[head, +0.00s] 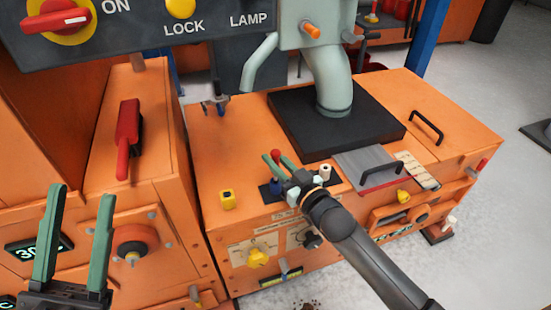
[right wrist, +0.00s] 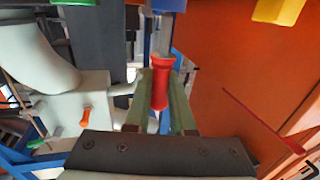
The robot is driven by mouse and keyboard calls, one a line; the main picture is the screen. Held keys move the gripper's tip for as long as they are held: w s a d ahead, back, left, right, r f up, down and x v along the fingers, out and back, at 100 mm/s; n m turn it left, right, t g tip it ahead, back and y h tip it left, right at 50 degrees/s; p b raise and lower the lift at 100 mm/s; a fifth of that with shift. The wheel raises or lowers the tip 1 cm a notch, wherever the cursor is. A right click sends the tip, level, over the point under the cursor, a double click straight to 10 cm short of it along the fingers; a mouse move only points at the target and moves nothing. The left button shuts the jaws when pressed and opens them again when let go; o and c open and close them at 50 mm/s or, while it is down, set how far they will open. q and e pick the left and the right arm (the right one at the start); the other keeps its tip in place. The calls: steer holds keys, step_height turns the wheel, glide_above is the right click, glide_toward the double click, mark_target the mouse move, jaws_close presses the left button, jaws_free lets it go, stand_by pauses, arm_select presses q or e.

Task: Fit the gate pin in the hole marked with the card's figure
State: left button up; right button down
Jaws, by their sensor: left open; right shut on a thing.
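My right gripper (head: 275,157) is shut on the red handle of a pin (right wrist: 160,90), which I take to be the gate pin. In the right wrist view the handle sits between the green fingers (right wrist: 161,74), with a grey shaft beyond it. In the head view only its red end (head: 275,153) shows, above a dark plate (head: 265,191) on the orange machine top. My gripper hides part of this plate, and I cannot make out holes or their marks. My left gripper (head: 82,192) is open and empty at the lower left. I cannot pick out the card for sure.
A grey pipe (head: 333,85) rises from a black base behind. A red-handled lever (head: 127,138) is on the left cabinet. A grey lid (head: 368,168) lies to the right.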

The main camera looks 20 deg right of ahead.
arm_select(q)
steer(key=shift+f+b, duration=0.9)
steer(key=shift+f, duration=0.15)
arm_select(e)
steer(key=shift+f, duration=1.6)
steer(key=shift+f, duration=0.35)
steer(key=c, duration=0.7)
jaws_free()
steer(key=shift+s, duration=0.1)
arm_select(q)
steer(key=shift+a+r+m+p, duration=0.15)
steer(key=shift+r+m+p, duration=0.15)
steer(key=shift+r+p, duration=1.55)
arm_select(e)
steer(key=shift+v, duration=6.2)
